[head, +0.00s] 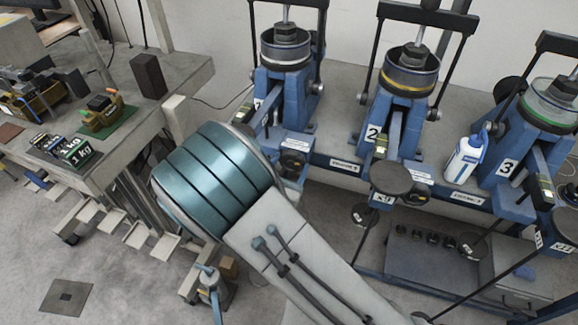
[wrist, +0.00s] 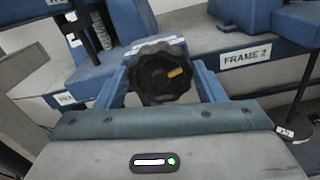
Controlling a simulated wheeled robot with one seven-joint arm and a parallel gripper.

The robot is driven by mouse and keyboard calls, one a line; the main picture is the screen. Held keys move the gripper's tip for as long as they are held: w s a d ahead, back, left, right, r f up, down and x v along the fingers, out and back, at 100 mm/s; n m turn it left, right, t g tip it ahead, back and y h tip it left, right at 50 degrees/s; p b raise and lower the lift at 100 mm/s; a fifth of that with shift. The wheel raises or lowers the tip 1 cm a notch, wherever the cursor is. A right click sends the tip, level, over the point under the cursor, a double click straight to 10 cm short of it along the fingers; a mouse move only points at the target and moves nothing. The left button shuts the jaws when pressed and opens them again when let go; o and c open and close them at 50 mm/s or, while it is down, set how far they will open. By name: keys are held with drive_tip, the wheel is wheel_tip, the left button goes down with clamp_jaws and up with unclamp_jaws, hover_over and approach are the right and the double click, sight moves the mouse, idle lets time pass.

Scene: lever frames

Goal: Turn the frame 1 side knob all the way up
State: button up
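In the wrist view a black scalloped side knob (wrist: 163,78) with a yellow mark on its face sits at the centre, in front of blue frame parts. My gripper (wrist: 161,82) has its two blue fingers apart, one on each side of the knob. I cannot tell whether they touch its rim. In the head view my teal wrist covers the gripper and the knob. Frame 1 (head: 284,88) stands behind my wrist, blue with a dark round top; its lower front is partly hidden. The knob's height on its travel cannot be read.
Frame 2 (head: 402,90) and frame 3 (head: 537,130) stand to the right on the same bench. A white bottle (head: 463,160) stands between them. A "FRAME 2" plate (wrist: 246,57) is right of the knob. A side table (head: 110,150) with weights stands at left.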

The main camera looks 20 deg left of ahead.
drive_tip(key=shift+f+m+b, duration=0.1)
drive_tip(key=shift+m+b, duration=0.2)
drive_tip(key=shift+b, duration=0.15)
drive_tip(key=o, duration=1)
drive_tip(key=s+a+b, duration=0.1)
drive_tip(key=s, duration=1.2)
drive_tip(key=shift+s+b, duration=0.3)
drive_tip(key=shift+s, duration=0.1)
